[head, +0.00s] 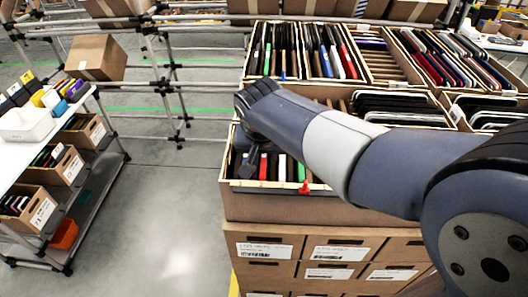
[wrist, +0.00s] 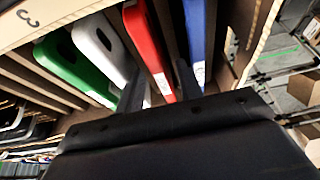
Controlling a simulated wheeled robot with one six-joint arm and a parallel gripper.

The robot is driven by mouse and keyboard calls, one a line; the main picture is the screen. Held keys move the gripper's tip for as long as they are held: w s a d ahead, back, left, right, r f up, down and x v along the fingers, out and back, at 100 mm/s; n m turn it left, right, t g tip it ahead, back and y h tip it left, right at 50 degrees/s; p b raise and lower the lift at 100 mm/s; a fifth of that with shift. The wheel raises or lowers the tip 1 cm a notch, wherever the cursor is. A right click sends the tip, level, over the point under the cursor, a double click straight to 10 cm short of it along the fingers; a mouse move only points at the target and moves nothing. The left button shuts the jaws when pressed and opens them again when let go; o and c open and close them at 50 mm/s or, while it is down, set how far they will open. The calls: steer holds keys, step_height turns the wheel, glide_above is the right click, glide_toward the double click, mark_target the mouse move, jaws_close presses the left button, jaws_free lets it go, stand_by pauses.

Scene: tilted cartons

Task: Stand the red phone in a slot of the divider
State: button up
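The red phone (wrist: 148,45) stands on edge in a slot of the wooden divider (wrist: 40,78), between a silver phone (wrist: 98,42) and a blue one (wrist: 195,35). In the head view the red phone (head: 263,166) shows as a thin strip in the front carton. My gripper (wrist: 162,82) reaches down into the carton with one finger on each side of the red phone. The fingers are apart and look open, with small gaps to the phone. The phone's lower part is hidden. In the head view my gripper (head: 250,160) is partly hidden by my wrist.
A green phone (wrist: 72,65) stands beyond the silver one. The carton wall (wrist: 258,35) is close on the blue phone's side. A red clip (head: 304,187) sits on the front carton's rim. More filled cartons (head: 310,55) stand behind; a shelf cart (head: 60,150) stands left.

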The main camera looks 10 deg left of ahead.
steer(key=b+v, duration=0.1)
steer(key=v, duration=1)
steer(key=shift+s+a+f, duration=0.15)
steer(key=shift+s+a, duration=0.05)
steer(key=shift+a, duration=0.15)
steer(key=x, duration=0.7)
steer(key=d+p+x, duration=0.1)
steer(key=x, duration=0.2)
steer(key=shift+w+f, duration=0.25)
steer(key=shift+w, duration=0.1)
steer(key=shift+w+a+f, duration=0.1)
steer(key=shift+a+f, duration=0.05)
steer(key=shift+r, duration=0.25)
